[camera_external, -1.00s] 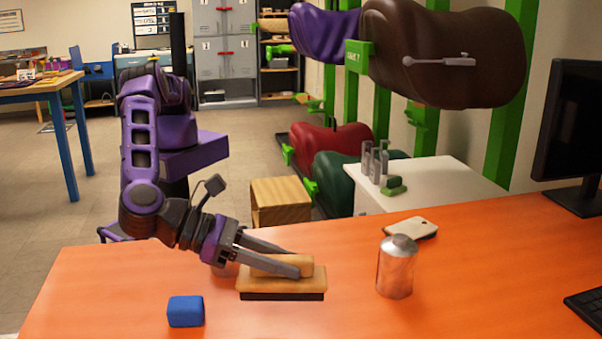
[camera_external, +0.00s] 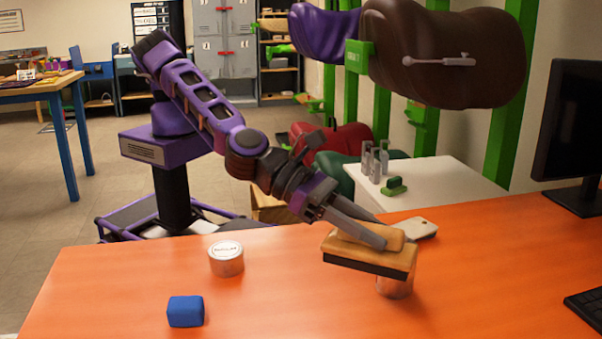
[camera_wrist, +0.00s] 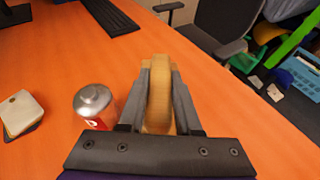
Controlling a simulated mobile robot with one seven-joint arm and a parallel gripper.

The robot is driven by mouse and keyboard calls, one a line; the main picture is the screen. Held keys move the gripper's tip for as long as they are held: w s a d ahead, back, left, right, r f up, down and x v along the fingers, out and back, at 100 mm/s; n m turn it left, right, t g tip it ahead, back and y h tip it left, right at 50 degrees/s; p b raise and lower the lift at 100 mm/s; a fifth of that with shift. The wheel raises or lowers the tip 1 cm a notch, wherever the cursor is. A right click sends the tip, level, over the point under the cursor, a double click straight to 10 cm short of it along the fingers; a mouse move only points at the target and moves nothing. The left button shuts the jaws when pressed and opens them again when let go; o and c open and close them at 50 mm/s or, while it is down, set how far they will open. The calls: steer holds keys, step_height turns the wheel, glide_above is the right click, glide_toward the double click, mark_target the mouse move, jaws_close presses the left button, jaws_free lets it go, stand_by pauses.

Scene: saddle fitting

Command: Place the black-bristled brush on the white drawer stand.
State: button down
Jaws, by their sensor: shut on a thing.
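The brush (camera_external: 370,250) has a wooden back and handle grip with a dark bristle layer below. My gripper (camera_external: 372,228) is shut on its wooden grip and holds it raised over the orange table. In the wrist view the grip (camera_wrist: 159,95) stands between my two fingers (camera_wrist: 160,100); the bristles are hidden there. The white drawer stand (camera_external: 450,180) is beyond the table's far edge, to the right of and behind the brush. Its top holds several grey upright pieces and a green-handled item (camera_external: 394,187) near the left side.
A metal can (camera_external: 396,288) stands partly hidden behind the brush. A pale flat item (camera_external: 418,228) lies near the table's far edge. A round tin (camera_external: 226,259) and blue block (camera_external: 185,311) are at left. A monitor (camera_external: 572,130) and keyboard (camera_external: 588,308) are at right.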

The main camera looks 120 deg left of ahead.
steer(key=w+a+r+p, duration=0.1)
steer(key=w+a+p, duration=0.15)
steer(key=a, duration=1.35)
steer(key=w+a+p, duration=0.1)
steer(key=w+a, duration=0.2)
steer(key=a, duration=1.2)
steer(key=n+g+y+b, duration=0.4)
steer(key=n+y+b, duration=0.4)
glide_above(407, 206)
step_height(407, 206, down, 18)
steer(key=shift+a+f+b, duration=0.2)
steer(key=shift+f+b, duration=0.7)
steer(key=shift+f, duration=4.25)
steer(key=shift+f, duration=0.1)
steer(key=c, duration=0.6)
jaws_free()
